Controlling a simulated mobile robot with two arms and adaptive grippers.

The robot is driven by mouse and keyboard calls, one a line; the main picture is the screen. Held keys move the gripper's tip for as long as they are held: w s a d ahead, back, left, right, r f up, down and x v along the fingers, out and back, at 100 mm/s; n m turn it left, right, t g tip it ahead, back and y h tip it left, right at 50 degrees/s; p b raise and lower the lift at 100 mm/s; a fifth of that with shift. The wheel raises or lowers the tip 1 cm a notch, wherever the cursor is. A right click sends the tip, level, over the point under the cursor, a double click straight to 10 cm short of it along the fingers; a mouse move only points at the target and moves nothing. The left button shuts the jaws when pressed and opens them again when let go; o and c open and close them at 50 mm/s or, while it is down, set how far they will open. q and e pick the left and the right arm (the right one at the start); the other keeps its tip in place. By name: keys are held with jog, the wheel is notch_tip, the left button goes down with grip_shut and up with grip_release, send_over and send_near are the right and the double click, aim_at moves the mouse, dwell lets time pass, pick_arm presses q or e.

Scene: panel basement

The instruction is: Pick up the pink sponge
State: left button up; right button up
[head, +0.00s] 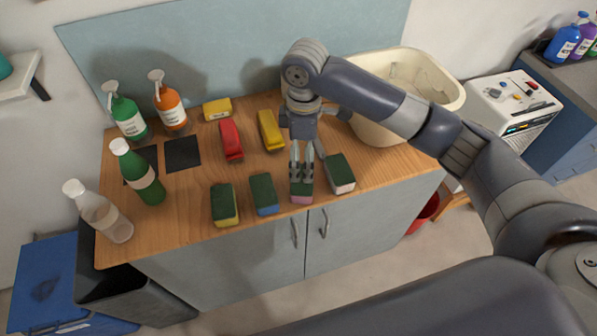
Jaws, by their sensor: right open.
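The pink sponge (301,199) has a dark green top and stands near the front edge of the wooden counter, in a row of sponges. My right gripper (301,178) points down at it, with its fingers open and overlapping the sponge in the picture. The fingers hide part of the sponge's top. I cannot tell whether they touch it. My left gripper is not in view.
A blue sponge (264,194) and a yellow sponge (224,205) stand to the left, a pale sponge (341,174) close on the right. Behind are a red stapler-like item (230,140), a yellow one (270,130) and a white basin (440,84). Bottles (137,172) stand at left.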

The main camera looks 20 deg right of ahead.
aim_at(302, 178)
jog(key=f, duration=0.2)
jog(key=s+f, duration=0.1)
jog(key=f, duration=0.1)
jog(key=shift+p, duration=0.4)
jog(key=shift+w+f, duration=0.1)
jog(key=shift+f, duration=0.25)
notch_tip(302, 178, down, 4)
jog(key=shift+w+a+f+p, duration=0.1)
jog(key=shift+w+f+p, duration=0.1)
jog(key=shift+p, duration=0.85)
jog(key=shift+f, duration=0.15)
jog(key=c, duration=0.7)
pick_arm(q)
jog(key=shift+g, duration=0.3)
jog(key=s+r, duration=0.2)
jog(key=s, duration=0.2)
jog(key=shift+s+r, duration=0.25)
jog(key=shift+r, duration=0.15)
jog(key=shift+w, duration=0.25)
pick_arm(e)
jog(key=shift+c, duration=0.5)
